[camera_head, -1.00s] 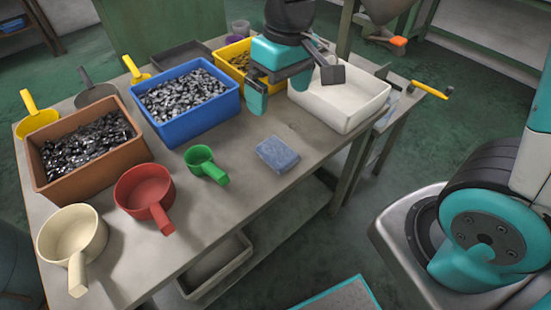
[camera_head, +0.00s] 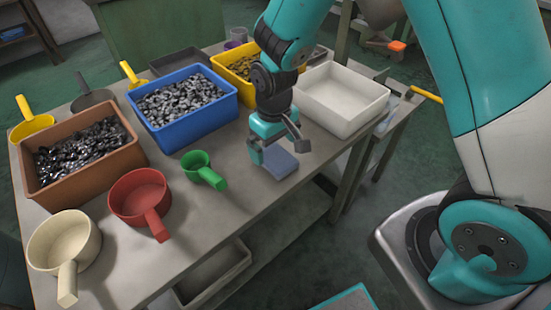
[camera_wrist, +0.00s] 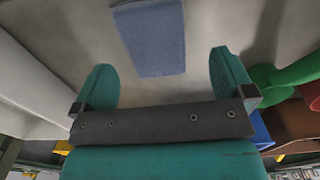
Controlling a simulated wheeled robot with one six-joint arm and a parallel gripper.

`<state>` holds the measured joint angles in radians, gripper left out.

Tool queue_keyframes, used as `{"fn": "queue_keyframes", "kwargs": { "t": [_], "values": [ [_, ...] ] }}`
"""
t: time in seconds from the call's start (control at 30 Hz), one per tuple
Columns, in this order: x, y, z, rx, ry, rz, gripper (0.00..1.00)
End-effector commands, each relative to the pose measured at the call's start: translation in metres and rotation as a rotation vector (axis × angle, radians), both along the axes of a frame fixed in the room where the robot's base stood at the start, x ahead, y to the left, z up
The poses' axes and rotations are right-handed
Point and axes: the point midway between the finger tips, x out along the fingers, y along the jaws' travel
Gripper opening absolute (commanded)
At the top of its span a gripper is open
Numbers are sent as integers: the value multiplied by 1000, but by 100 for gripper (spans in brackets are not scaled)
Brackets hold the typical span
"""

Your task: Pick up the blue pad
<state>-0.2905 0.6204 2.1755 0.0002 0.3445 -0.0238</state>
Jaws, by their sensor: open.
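The blue pad (camera_head: 280,161) lies flat on the grey table near its front edge, to the right of the green scoop. My gripper (camera_head: 275,152) is just over the pad in the head view and hides part of it. In the wrist view my gripper (camera_wrist: 163,80) is open and empty, with its two teal fingers spread apart. The blue pad (camera_wrist: 150,36) shows there beyond the fingertips, roughly between their lines and slightly tilted. I see no finger touching it.
Near the pad are the green scoop (camera_head: 204,171), the blue bin (camera_head: 205,121) of metal parts and the white tray (camera_head: 338,119). A red scoop (camera_head: 140,197), a cream scoop (camera_head: 62,244) and a brown bin (camera_head: 55,190) stand further left. Bare tabletop lies around the pad.

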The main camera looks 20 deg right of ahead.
Motion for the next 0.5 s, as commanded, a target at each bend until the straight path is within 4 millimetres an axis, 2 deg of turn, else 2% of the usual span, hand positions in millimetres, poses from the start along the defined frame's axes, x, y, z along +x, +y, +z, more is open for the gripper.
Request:
{"fn": "queue_keyframes", "kwargs": {
  "t": [0.3, 0.5],
  "values": [
    [4, -5, -44, -1, 3, 0, 100],
    [4, -5, -49, 0, 1, 0, 100]
  ]
}}
